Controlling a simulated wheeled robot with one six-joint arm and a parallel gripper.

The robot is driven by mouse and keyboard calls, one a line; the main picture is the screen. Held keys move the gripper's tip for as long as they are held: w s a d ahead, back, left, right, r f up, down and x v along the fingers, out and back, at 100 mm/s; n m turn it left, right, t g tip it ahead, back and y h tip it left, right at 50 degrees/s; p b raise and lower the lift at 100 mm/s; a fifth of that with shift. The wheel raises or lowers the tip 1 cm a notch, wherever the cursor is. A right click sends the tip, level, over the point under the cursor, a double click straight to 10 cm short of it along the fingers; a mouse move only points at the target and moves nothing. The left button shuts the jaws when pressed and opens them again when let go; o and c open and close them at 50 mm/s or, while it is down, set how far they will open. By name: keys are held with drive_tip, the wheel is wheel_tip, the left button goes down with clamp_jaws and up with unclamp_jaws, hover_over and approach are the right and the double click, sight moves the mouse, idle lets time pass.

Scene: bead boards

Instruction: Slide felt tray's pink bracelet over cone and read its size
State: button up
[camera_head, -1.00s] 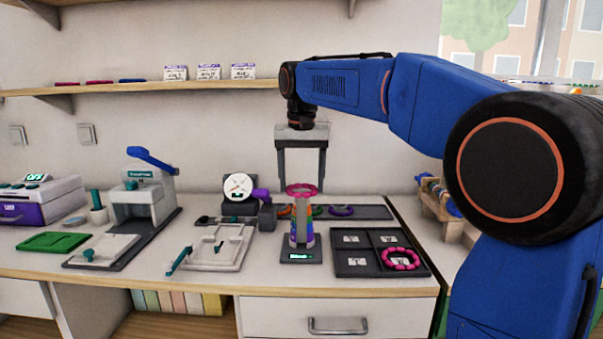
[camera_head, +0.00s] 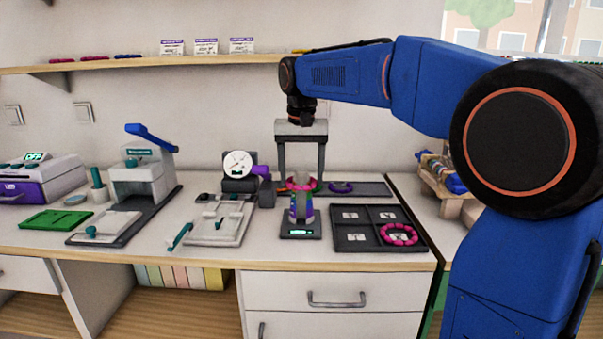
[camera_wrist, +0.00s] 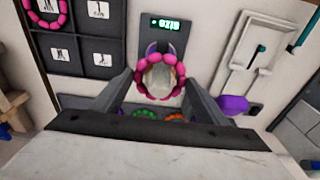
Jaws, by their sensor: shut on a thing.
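My gripper (camera_head: 301,182) is shut on a pink beaded bracelet (camera_head: 301,188), held flat at the top of the sizing cone (camera_head: 302,208). In the wrist view the bracelet (camera_wrist: 138,82) sits between both fingers of my gripper (camera_wrist: 160,80), and the pale cone top (camera_wrist: 160,76) shows inside the ring. The ring looks to be around the cone's upper end; its exact height on it is hard to tell. The grey felt tray (camera_head: 375,188) behind holds a purple bracelet (camera_head: 341,187) and others partly hidden.
A dark four-compartment tray (camera_head: 369,228) stands right of the cone, with another pink bracelet (camera_head: 399,234) in its front right compartment. A white board with teal handle (camera_head: 221,220) and a dial gauge (camera_head: 238,164) stand left. A wooden rack (camera_head: 440,172) is at far right.

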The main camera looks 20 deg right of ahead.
drive_tip(key=o, duration=1.4)
drive_tip(key=shift+c, duration=0.2)
wheel_tip(320, 180, up, 10)
idle(1.1)
